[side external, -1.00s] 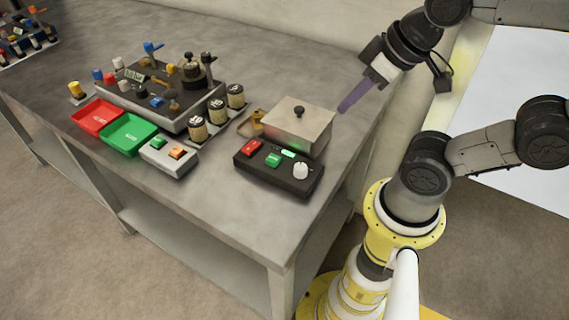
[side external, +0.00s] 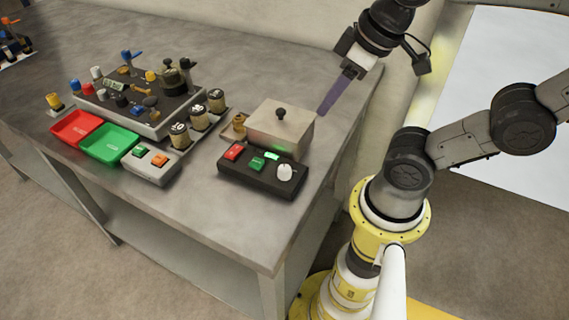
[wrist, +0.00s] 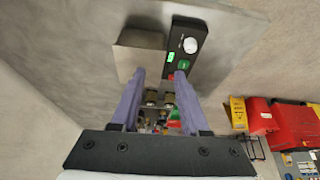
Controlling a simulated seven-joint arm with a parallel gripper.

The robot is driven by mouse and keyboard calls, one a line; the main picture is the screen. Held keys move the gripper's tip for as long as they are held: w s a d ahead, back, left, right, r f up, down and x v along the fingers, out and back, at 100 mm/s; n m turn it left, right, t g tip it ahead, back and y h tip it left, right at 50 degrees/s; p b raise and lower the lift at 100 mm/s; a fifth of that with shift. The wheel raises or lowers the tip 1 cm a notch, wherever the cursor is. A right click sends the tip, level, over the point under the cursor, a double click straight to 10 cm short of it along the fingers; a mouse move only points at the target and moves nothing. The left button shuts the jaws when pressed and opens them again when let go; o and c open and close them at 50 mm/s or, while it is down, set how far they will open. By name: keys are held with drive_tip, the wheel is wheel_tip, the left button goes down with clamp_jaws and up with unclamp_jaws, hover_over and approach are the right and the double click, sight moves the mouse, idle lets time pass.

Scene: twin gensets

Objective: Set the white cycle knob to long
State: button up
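The white cycle knob (side external: 286,172) is on the right end of a black control panel (side external: 262,178) near the table's right front edge. It also shows in the wrist view (wrist: 190,46), near the panel's far end. Its pointer direction and label are too small to read. My gripper (side external: 322,112) is above the table's right side, behind and to the right of the knob, and touches nothing. In the wrist view its two purple fingers (wrist: 160,73) are apart with nothing between them.
On the panel are a red switch (side external: 233,152), a green switch (side external: 257,164) and a lit green display (side external: 272,156). A metal box (side external: 270,130) with a dark top knob stands right behind. Trays, jars and another control unit (side external: 150,166) lie left. The space above the white knob is clear.

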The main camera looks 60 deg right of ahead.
sight(284, 168)
drive_tip(key=shift+o, duration=1.1)
drive_tip(key=w+a+n+g, duration=0.1)
drive_tip(key=w, duration=0.1)
drive_tip(key=w+a+r+n+g, duration=0.1)
drive_tip(key=a+g, duration=0.1)
drive_tip(key=shift+w+a+r+n, duration=0.2)
drive_tip(key=shift+w+a+n, duration=0.1)
drive_tip(key=shift+w, duration=0.1)
drive_tip(key=shift+n+g, duration=0.8)
drive_tip(key=shift+g, duration=0.1)
drive_tip(key=a+f, duration=0.1)
drive_tip(key=f, duration=0.4)
drive_tip(key=w+a+f, duration=0.1)
drive_tip(key=f, duration=0.4)
drive_tip(key=w+a+f, duration=0.1)
drive_tip(key=f, duration=0.4)
drive_tip(key=shift+a+f, duration=0.15)
clamp_jaws()
